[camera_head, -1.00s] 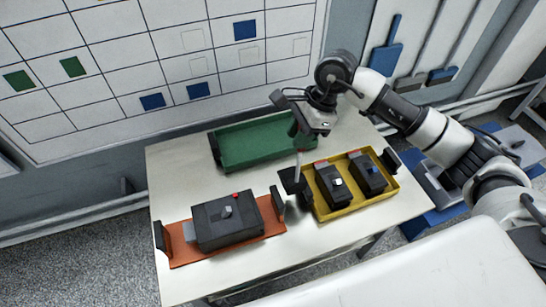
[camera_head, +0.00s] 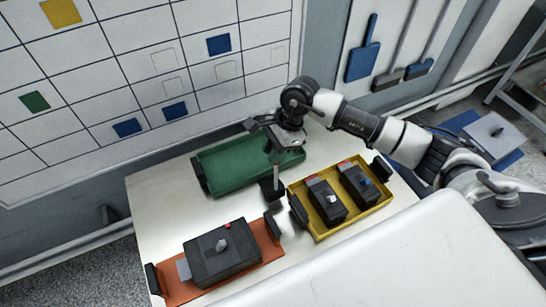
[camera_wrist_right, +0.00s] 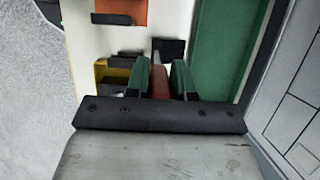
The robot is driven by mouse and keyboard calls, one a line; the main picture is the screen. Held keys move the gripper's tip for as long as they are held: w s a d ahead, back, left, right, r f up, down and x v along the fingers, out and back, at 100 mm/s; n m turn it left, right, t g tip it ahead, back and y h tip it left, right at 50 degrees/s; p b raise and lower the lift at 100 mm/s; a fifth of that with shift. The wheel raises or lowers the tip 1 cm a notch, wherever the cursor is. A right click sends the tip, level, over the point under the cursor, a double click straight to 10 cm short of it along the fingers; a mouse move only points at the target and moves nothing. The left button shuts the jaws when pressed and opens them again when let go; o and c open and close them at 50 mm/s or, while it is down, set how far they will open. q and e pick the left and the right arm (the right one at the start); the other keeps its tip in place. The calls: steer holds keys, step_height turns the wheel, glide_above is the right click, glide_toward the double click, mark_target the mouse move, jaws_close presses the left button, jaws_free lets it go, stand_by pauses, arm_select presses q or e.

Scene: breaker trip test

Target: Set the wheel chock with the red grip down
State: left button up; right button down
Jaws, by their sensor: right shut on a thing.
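My right gripper (camera_head: 277,152) is over the table, near the front right of the green tray. In the right wrist view its two green-padded fingers (camera_wrist_right: 160,80) are shut on the red grip (camera_wrist_right: 160,84) of the wheel chock. A thin grey stem (camera_head: 276,180) runs down from the grip to a dark block (camera_head: 271,190), which also shows in the wrist view (camera_wrist_right: 171,48). The block is between the green and yellow trays; I cannot tell whether it touches the table. The grip is hidden in the head view. My left gripper is not in view.
The green tray (camera_head: 225,172) is empty at the back. The yellow tray (camera_head: 323,236) at right holds two dark breaker boxes. The orange tray (camera_head: 268,246) at front left holds a larger dark box. White tabletop (camera_head: 165,215) is bare at left. Black end pieces stand on the trays.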

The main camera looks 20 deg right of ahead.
steer(key=shift+f+p, duration=0.45)
steer(key=shift+f, duration=1.35)
steer(key=c, duration=1.4)
jaws_free()
steer(key=shift+f, duration=0.15)
steer(key=o, duration=0.4)
steer(key=shift+o, duration=0.2)
